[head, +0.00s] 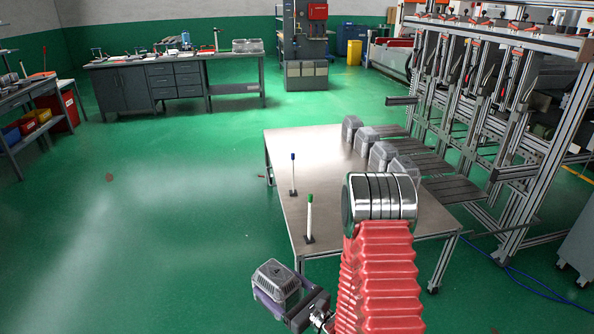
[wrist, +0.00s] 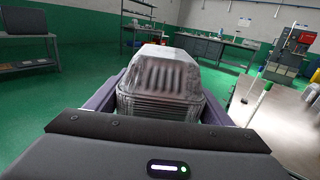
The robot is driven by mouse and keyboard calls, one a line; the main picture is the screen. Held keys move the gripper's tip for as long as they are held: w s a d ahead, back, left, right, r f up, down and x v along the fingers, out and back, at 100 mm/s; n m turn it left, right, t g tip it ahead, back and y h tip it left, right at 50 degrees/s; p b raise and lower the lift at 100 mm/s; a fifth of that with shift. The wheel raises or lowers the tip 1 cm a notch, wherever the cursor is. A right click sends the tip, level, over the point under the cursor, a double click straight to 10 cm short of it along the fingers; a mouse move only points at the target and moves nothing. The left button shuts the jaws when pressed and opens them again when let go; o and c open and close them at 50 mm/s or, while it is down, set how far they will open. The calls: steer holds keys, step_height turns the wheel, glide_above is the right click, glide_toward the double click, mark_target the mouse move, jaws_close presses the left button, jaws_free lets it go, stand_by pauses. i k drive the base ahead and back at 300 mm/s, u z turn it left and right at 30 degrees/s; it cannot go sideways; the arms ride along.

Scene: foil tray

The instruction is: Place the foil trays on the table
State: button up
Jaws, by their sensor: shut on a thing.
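My gripper (head: 277,304) is shut on a silver foil tray (head: 277,279), or a small stack of them; I cannot tell which. The tray is held off the table, in the air over the green floor, left of the table's near edge. In the wrist view the foil tray (wrist: 160,82) sits between the two purple fingers (wrist: 160,106). Several more foil trays stand in a row on the metal table (head: 318,172), along its right side, such as the one at the back (head: 351,127). My red-sleeved arm hides part of the table's near right.
Two upright markers, one blue-topped (head: 293,172) and one green-topped (head: 309,218), stand at the table's left edge. A metal frame machine (head: 470,110) borders the table on the right. A workbench (head: 180,78) stands far back.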

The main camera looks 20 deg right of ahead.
mark_target(337, 217)
steer(key=u, duration=0.05)
steer(key=i, duration=0.85)
steer(key=z, duration=0.1)
